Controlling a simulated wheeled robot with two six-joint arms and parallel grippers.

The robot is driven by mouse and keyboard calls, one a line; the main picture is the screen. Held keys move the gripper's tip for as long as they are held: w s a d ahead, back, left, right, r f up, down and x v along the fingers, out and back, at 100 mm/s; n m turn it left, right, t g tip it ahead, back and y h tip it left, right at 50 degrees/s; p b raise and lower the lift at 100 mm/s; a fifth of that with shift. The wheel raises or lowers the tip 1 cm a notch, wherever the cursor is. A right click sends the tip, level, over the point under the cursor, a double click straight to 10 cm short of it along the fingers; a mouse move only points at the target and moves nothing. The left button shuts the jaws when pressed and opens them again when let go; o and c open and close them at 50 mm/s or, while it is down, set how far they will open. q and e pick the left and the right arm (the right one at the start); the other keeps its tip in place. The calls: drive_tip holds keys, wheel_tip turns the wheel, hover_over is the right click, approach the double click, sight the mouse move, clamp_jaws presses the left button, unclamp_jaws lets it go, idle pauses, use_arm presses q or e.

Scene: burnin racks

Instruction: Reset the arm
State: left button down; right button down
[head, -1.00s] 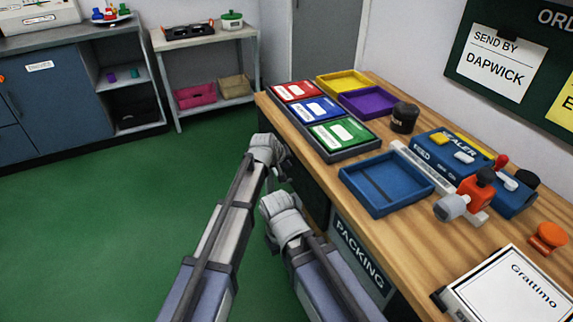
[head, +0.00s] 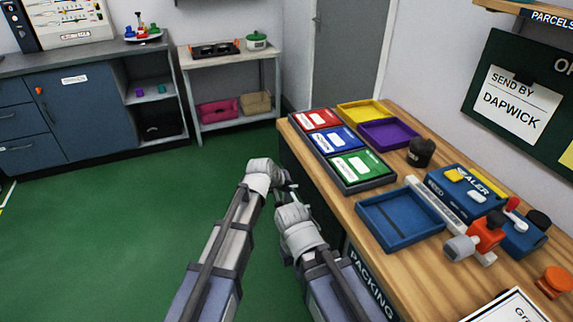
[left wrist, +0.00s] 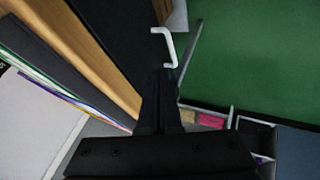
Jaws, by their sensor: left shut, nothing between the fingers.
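My left arm comes in from the left in the head view and ends beside the packing bench's near left corner. My left gripper (head: 286,186) shows small and dark past the pale wrist. In the left wrist view the left gripper (left wrist: 159,82) has its dark fingers together, with nothing between them. My right arm (head: 298,228) is close beside it, on the right. Its pale wrist shows, but its fingers are mostly hidden, so their state is unclear. Both arms are beside the bench, over the green floor.
The wooden packing bench (head: 418,270) stands at right with red, blue and green labelled boxes, a blue tray (head: 371,235), a dark round pot (head: 420,152) and a sealer (head: 462,191). A grey shelf (head: 228,60) and blue cabinet (head: 90,120) stand behind. Green floor (head: 100,240) at left is clear.

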use_arm(q)
drive_tip(key=s+a+f+m+g+y, duration=0.1)
drive_tip(key=s+a+f+g+y, duration=0.15)
drive_tip(key=s+a, duration=0.85)
drive_tip(key=s+a+f+m+g+y, duration=0.1)
drive_tip(key=s+a+f+g+y, duration=0.15)
drive_tip(key=s+a, duration=0.8)
drive_tip(key=s+d+m+g, duration=0.1)
drive_tip(key=s+d+m, duration=0.35)
drive_tip(key=d, duration=0.65)
wheel_tip(320, 180, up, 14)
drive_tip(key=s+p, duration=0.1)
drive_tip(key=p, duration=1.1)
drive_tip(key=shift+s+d+f+p, duration=0.2)
drive_tip(key=shift+d+f+p, duration=0.05)
drive_tip(key=shift+p, duration=0.15)
